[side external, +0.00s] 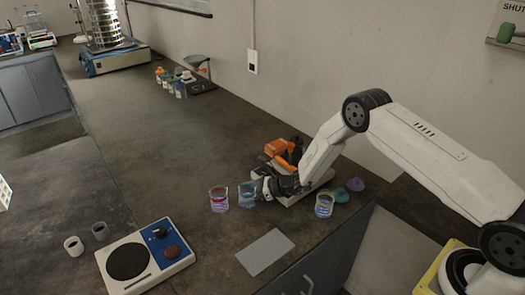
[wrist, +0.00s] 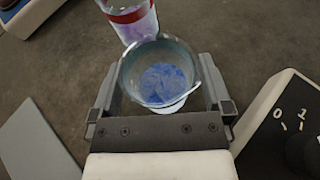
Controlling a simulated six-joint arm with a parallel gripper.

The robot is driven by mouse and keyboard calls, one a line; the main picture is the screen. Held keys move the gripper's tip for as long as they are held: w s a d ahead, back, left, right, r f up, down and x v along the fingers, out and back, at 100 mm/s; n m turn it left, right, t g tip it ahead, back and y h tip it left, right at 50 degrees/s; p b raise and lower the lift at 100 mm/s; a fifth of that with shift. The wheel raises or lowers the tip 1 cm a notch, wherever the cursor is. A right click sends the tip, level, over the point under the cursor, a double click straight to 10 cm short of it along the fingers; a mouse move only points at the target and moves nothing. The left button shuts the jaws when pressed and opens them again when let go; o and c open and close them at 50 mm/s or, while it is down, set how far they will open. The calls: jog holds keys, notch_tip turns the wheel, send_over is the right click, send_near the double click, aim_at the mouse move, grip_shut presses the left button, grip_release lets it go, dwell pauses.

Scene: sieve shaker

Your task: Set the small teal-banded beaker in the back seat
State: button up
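The teal-banded beaker (side external: 247,194) stands on the bench and holds blue contents. In the wrist view the beaker (wrist: 158,76) is seen from above, between the two fingers of my gripper (wrist: 160,95). In the side view my gripper (side external: 263,188) reaches it from the right, low over the bench. The fingers lie close to both sides of the glass; I cannot tell whether they press on it. A red-banded beaker (side external: 218,199) stands just left of it and also shows in the wrist view (wrist: 132,20). I cannot make out which place is the back seat.
An orange and black device (side external: 283,152) stands behind my gripper. Another beaker (side external: 324,205) stands to the right, near teal and purple pieces. A grey plate (side external: 265,252) and a hotplate (side external: 145,258) lie in front. The bench toward the sieve shaker (side external: 106,40) is mostly clear.

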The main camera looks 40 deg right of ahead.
jog(key=shift+r, duration=0.2)
jog(key=shift+s+d, duration=0.1)
jog(key=shift+d, duration=0.05)
jog(key=v, duration=1.1)
jog(key=shift+s+d+r, duration=0.2)
jog(key=shift+s, duration=0.05)
jog(key=shift+a, duration=0.1)
jog(key=s+a+r+n+g+h, duration=0.1)
jog(key=s+a+r+n+g, duration=0.2)
jog(key=s+n+g, duration=0.15)
jog(key=s+a+r+n+g, duration=0.3)
jog(key=s+n, duration=0.3)
jog(key=s+d+r+n+h, duration=0.2)
jog(key=s+r+n+h, duration=0.1)
jog(key=s+n, duration=0.3)
jog(key=s+d+r+n+h, duration=0.2)
jog(key=s+r+n+h, duration=0.2)
jog(key=n, duration=0.6)
jog(key=shift+s+r+h, duration=0.35)
jog(key=shift+s+h, duration=0.45)
jog(key=shift+s, duration=0.35)
